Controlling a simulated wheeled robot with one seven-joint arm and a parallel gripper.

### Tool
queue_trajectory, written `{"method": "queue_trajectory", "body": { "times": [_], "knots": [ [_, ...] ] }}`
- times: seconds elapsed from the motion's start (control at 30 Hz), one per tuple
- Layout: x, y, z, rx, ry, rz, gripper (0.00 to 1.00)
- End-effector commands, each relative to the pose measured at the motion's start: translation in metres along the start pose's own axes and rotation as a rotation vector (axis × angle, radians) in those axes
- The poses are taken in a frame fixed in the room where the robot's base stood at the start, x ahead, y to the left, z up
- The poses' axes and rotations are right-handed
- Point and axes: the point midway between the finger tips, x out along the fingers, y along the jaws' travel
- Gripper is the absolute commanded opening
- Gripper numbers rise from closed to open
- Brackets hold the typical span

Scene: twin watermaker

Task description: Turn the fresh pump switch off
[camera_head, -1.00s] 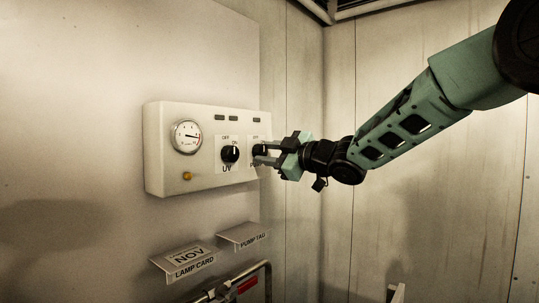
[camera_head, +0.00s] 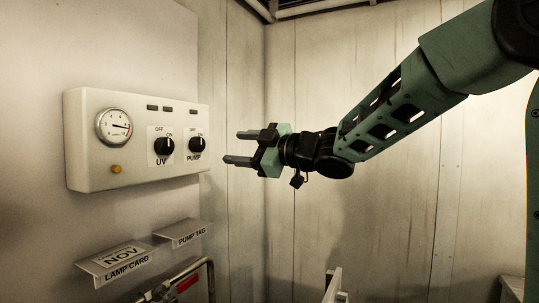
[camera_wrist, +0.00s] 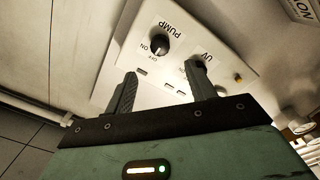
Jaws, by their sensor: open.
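The pump switch is a round black knob (camera_head: 196,144) labelled PUMP, at the right of a white wall box (camera_head: 90,165). In the wrist view the pump knob (camera_wrist: 159,44) lies ahead of the fingers, with OFF and ON labels beside it. Its pale mark is too small to tell the setting surely. My gripper (camera_head: 235,148) is open and empty, to the right of the box and apart from the knob. In the wrist view its two fingers (camera_wrist: 163,72) are spread, the right one covering part of the UV area.
A similar UV knob (camera_head: 164,147) sits left of the pump knob, with a pressure gauge (camera_head: 114,126) and yellow button (camera_head: 117,169) further left. Below are a lamp card holder (camera_head: 125,262) and pump tag holder (camera_head: 183,234). The wall right of the box is clear.

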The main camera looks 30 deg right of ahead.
Motion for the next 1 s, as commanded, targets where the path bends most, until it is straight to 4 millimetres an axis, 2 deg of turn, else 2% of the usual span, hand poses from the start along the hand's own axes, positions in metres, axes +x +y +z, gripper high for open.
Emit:
{"method": "queue_trajectory", "body": {
  "times": [0.03,0.2,0.4,1.0],
  "knots": [
    [-0.013,0.0,0.001,-0.002,-0.001,0.004,0.55],
    [-0.046,-0.001,0.0,-0.001,-0.001,0.002,0.55],
    [-0.069,0.0,0.001,0.0,-0.001,0.001,0.55],
    [-0.074,0.0,0.0,0.001,0.0,0.0,0.55]
  ]
}}
